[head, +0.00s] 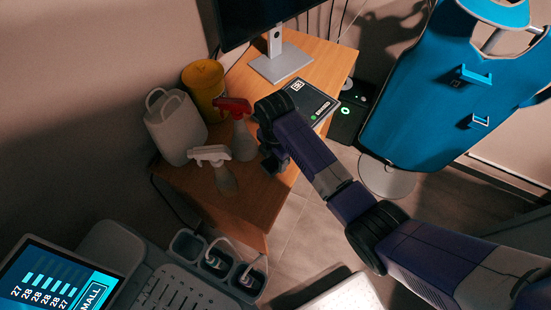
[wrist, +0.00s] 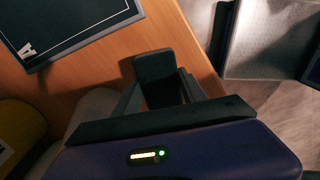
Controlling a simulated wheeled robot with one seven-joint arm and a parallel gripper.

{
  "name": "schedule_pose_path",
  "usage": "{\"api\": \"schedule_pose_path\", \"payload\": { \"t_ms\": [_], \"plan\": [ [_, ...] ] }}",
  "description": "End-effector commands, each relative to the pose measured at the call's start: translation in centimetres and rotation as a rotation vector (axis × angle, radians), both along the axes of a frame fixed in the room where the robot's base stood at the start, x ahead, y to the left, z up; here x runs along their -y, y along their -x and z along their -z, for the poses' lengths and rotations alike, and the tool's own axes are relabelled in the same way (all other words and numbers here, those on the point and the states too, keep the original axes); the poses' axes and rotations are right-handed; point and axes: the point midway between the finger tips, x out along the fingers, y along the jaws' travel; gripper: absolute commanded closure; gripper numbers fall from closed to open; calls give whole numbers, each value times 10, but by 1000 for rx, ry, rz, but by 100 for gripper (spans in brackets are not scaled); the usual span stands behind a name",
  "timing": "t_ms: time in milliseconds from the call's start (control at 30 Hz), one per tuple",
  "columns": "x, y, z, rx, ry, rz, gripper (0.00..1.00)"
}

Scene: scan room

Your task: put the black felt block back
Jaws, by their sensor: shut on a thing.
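The black felt block (wrist: 155,66) shows in the wrist view as a small dark upright piece between the fingers of my gripper (wrist: 159,90). My gripper is shut on it. The wooden desk (wrist: 110,75) lies beneath, and the desk's right edge runs close by. Whether the block touches the desk or hangs above it I cannot tell. In the head view my gripper (head: 273,160) is over the near right part of the desk (head: 243,195), right of the spray bottles. The block is too dark there to tell from the fingers.
A dark flat panel (head: 312,101) and a monitor stand (head: 281,64) are farther back. A red-topped bottle (head: 243,140), white-topped bottle (head: 224,179), white jug (head: 176,127) and yellow tub (head: 205,88) stand left.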

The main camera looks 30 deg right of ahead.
Motion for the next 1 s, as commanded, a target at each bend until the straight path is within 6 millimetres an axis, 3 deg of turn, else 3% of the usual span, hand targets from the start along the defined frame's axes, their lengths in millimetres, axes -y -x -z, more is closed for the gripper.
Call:
{"api": "schedule_pose_path", "payload": {
  "t_ms": [200,233,333,733,1000],
  "plan": [
    [0,0,2,1,0,0,83],
    [0,0,2,1,0,0,47],
    [0,0,1,1,0,0,29],
    [0,-1,-4,3,-1,0,29],
    [0,-2,-50,7,-1,0,29]
  ]
}}
